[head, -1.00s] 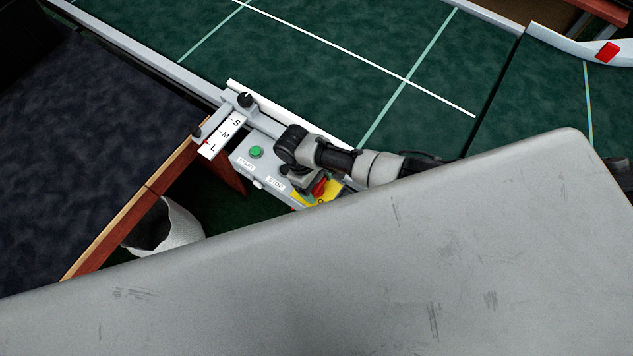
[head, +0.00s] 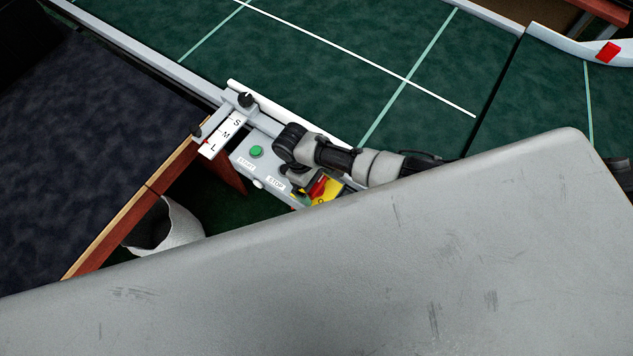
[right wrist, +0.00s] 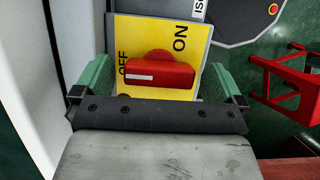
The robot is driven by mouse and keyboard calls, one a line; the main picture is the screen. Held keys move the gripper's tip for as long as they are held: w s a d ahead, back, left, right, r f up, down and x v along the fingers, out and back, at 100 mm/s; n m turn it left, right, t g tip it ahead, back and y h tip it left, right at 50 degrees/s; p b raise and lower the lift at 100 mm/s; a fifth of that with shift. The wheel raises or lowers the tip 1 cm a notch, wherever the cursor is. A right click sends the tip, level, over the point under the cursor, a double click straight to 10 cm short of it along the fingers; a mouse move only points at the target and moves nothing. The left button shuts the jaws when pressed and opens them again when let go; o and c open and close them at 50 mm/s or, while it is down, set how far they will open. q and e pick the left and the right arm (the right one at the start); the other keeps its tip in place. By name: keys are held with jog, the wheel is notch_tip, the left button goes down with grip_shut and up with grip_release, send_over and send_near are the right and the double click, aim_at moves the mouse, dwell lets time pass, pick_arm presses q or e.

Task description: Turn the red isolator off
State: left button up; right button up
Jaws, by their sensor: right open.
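The red isolator (right wrist: 160,73) is a red turn handle on a yellow plate (right wrist: 140,35) marked ON and OFF. In the right wrist view the handle lies level, with its white mark at the left end, close to the word OFF. My right gripper (right wrist: 158,88) is open, with one green fingertip on each side of the handle. Gaps show between the fingertips and the handle. In the head view the red isolator (head: 318,186) is partly covered by my right gripper (head: 303,195). My left gripper is out of view.
The grey control box carries a green START button (head: 256,152) and a white STOP label (head: 276,183). A size slide marked S, M, L (head: 223,137) is beside it. A white bin (head: 182,235) stands below. A red bracket (right wrist: 285,80) is at right.

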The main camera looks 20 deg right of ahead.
jog(key=v, duration=1)
jog(key=shift+b, duration=0.35)
jog(key=shift+r, duration=0.2)
